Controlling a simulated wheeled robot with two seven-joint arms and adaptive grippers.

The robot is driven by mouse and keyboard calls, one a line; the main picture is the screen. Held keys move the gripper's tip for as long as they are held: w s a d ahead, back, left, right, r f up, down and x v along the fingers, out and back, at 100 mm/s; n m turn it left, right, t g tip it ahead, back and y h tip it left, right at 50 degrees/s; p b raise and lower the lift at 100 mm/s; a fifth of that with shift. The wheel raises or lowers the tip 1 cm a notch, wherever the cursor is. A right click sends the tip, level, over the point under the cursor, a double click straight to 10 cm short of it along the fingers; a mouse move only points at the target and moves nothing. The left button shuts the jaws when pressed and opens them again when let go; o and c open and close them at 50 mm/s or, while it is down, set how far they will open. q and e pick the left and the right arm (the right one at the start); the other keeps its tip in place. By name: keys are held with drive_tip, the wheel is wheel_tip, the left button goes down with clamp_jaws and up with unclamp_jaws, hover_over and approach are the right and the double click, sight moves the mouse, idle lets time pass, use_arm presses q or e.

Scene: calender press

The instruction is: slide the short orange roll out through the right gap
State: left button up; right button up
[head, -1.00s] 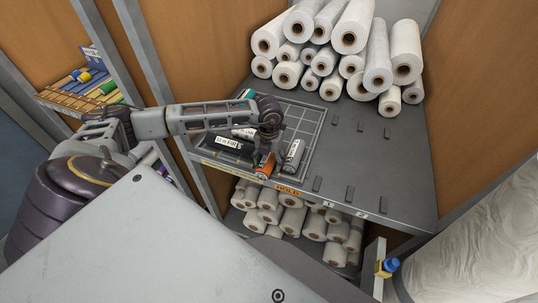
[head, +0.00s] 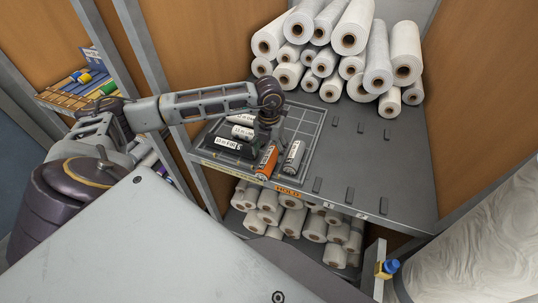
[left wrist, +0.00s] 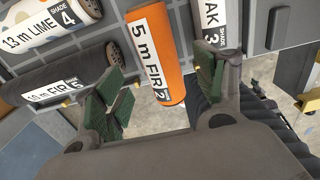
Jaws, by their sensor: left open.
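The short orange roll (head: 266,163), labelled "5 m FIR" in the left wrist view (left wrist: 158,60), lies at the front of the gridded tray (head: 306,122). My left gripper (head: 265,143) is over its rear part in the head view. In the left wrist view my left gripper (left wrist: 160,88) is open, with green-padded fingers apart on either side of the roll's line. The fingers do not visibly touch the roll. A whitish roll (head: 294,156) lies close to its right. A black-and-white FIR roll (head: 229,146) lies to its left. My right gripper is not in view.
Two white rolls, one labelled LIME (left wrist: 52,29), lie behind the black one. A HOLD label (head: 288,191) marks the shelf's front edge. The grey shelf (head: 390,165) right of the tray has several small upright stops. Large white rolls (head: 350,40) are stacked at the back.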

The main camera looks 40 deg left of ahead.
sight(269, 157)
use_arm(q)
drive_tip(key=shift+r, duration=2.85)
